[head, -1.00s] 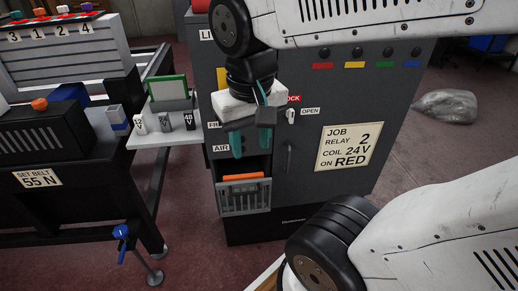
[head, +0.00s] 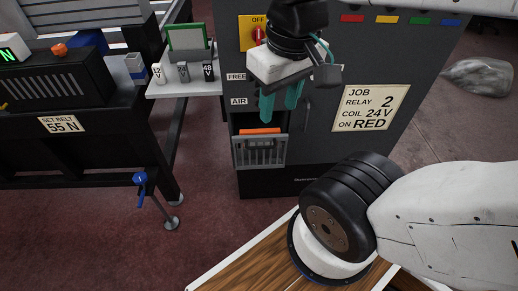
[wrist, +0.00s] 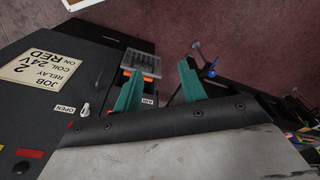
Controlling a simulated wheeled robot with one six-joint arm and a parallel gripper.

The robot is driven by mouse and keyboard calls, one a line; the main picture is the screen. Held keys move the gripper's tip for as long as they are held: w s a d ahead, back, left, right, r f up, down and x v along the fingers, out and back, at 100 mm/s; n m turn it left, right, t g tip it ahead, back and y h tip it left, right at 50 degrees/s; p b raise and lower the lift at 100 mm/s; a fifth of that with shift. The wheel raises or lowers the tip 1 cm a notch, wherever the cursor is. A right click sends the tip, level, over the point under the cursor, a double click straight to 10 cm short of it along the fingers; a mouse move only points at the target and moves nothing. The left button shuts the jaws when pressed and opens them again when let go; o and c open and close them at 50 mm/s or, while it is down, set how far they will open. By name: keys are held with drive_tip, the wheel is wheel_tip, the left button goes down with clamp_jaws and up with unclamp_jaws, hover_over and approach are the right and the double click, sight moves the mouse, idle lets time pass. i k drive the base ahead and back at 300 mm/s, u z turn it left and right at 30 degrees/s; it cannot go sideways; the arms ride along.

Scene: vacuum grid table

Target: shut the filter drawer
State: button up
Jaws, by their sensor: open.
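The filter drawer (head: 260,152) has a grey slotted front and stands out from the lower part of the dark cabinet (head: 340,150). An orange filter edge (head: 260,131) shows above its front. In the wrist view the drawer front (wrist: 140,63) lies just beyond the fingertips. My gripper (head: 280,105) has two teal fingers pointing down above the drawer, a little right of its middle in the head view. The fingers are apart with nothing between them, as the wrist view of my gripper (wrist: 160,82) also shows. Whether a finger touches the drawer cannot be told.
The AIR label (head: 239,101) is left of the fingers. A job sign (head: 370,108) is on the cabinet's right. A small shelf (head: 185,88) with relays stands left, beside a dark bench (head: 100,145) with a blue-handled clamp (head: 141,180). The floor before the drawer is partly clear.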

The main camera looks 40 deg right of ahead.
sight(257, 157)
drive_tip(key=u, duration=0.7)
drive_tip(key=k, duration=1)
drive_tip(key=z, duration=1.25)
drive_tip(key=i, duration=0.5)
drive_tip(key=u, duration=0.1)
